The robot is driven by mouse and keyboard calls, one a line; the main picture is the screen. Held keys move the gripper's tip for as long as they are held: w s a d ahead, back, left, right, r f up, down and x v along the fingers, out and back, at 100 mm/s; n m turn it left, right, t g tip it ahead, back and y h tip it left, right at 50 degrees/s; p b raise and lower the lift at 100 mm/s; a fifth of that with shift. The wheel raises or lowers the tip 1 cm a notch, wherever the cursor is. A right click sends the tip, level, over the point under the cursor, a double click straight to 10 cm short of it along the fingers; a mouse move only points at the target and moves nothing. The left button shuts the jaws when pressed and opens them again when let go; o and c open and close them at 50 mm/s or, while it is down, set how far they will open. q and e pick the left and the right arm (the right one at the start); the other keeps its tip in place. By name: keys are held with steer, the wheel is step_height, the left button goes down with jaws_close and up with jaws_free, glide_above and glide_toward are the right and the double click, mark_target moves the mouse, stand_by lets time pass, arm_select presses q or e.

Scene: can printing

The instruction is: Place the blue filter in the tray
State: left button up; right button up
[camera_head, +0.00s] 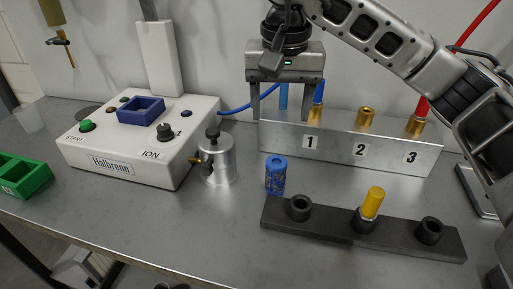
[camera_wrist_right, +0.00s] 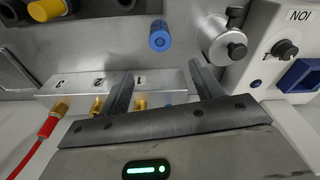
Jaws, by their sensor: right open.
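The blue filter (camera_head: 276,175) is a small patterned blue cylinder standing upright on the grey table, in front of the numbered metal block. It also shows in the right wrist view (camera_wrist_right: 159,37), beyond the fingertips. My right gripper (camera_head: 287,108) is open and empty, above and behind the filter, near the block's port 1; in its wrist view the two fingers (camera_wrist_right: 163,82) are spread apart. A small dark blue square tray (camera_head: 141,110) sits on the white control box. A green compartmented tray (camera_head: 24,176) is at the far left. My left gripper is not in view.
The metal block (camera_head: 385,150) has brass ports with blue and red hoses. A metal canister (camera_head: 215,165) stands left of the filter, beside the white control box (camera_head: 125,165). A dark rack (camera_head: 325,229) with a yellow cylinder (camera_head: 373,202) lies at front right.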

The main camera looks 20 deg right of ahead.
steer(key=w, duration=0.1)
glide_above(277, 161)
steer(key=f, duration=0.5)
steer(key=shift+s+f, duration=0.1)
steer(key=shift+s, duration=0.2)
steer(key=f, duration=0.5)
steer(key=shift+w+p, duration=0.35)
steer(key=shift+f+p, duration=0.3)
steer(key=shift+f, duration=0.3)
step_height(277, 161, down, 4)
steer(key=shift+r+p, duration=0.2)
steer(key=shift+p, duration=0.25)
steer(key=shift+f, duration=0.25)
steer(key=shift+w+f, duration=0.1)
steer(key=c, duration=1.1)
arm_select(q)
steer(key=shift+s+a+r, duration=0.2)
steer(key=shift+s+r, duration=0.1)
arm_select(e)
steer(key=shift+c, duration=0.4)
